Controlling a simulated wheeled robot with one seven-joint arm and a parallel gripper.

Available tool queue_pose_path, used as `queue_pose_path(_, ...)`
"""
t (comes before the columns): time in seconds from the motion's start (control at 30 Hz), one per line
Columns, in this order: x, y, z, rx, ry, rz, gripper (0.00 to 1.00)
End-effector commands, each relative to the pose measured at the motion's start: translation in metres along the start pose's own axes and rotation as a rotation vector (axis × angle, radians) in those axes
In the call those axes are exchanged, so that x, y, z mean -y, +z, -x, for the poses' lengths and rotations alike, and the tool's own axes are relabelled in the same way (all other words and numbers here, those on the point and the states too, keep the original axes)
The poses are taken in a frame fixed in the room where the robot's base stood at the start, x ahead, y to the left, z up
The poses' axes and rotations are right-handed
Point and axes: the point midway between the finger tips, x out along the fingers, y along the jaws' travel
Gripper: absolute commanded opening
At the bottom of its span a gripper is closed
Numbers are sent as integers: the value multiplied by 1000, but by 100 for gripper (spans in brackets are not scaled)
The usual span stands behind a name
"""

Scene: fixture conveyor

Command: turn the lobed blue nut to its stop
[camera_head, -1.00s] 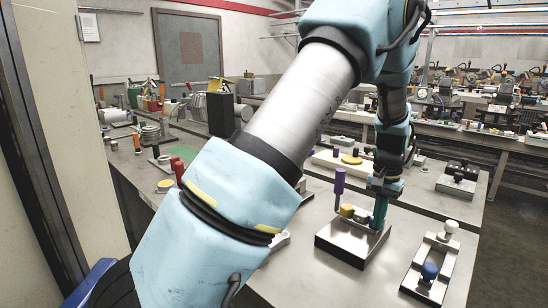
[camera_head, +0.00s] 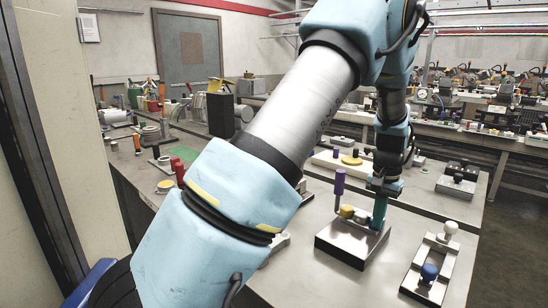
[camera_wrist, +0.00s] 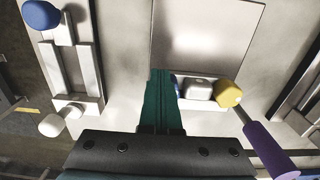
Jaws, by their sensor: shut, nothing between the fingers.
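My gripper (camera_head: 377,222) has teal fingers and points down at the right end of a grey block fixture (camera_head: 340,246). In the wrist view the fingers (camera_wrist: 161,76) are together, with nothing seen between them. A small blue piece (camera_wrist: 175,84) shows right beside the fingertips, mostly hidden by them; its lobes and any contact cannot be made out. Beside it are a pale grey block (camera_wrist: 198,89) and a yellow knob (camera_wrist: 229,93). A separate rounded blue knob (camera_head: 429,271) stands on the right-hand fixture, also in the wrist view (camera_wrist: 41,14), well apart from my gripper.
A purple handle (camera_head: 340,181) stands upright at the grey block's left. The right-hand fixture (camera_head: 412,281) also carries a white knob (camera_head: 451,227). Another fixture with a yellow disc (camera_head: 352,159) lies behind. Bare table (camera_head: 400,228) separates the two near fixtures.

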Motion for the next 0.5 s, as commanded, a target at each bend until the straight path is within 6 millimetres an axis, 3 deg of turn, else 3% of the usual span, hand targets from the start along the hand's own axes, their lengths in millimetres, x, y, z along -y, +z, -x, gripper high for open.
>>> queue_pose_path(0.5, 9, 0, 2, -5, -2, 1, 0)
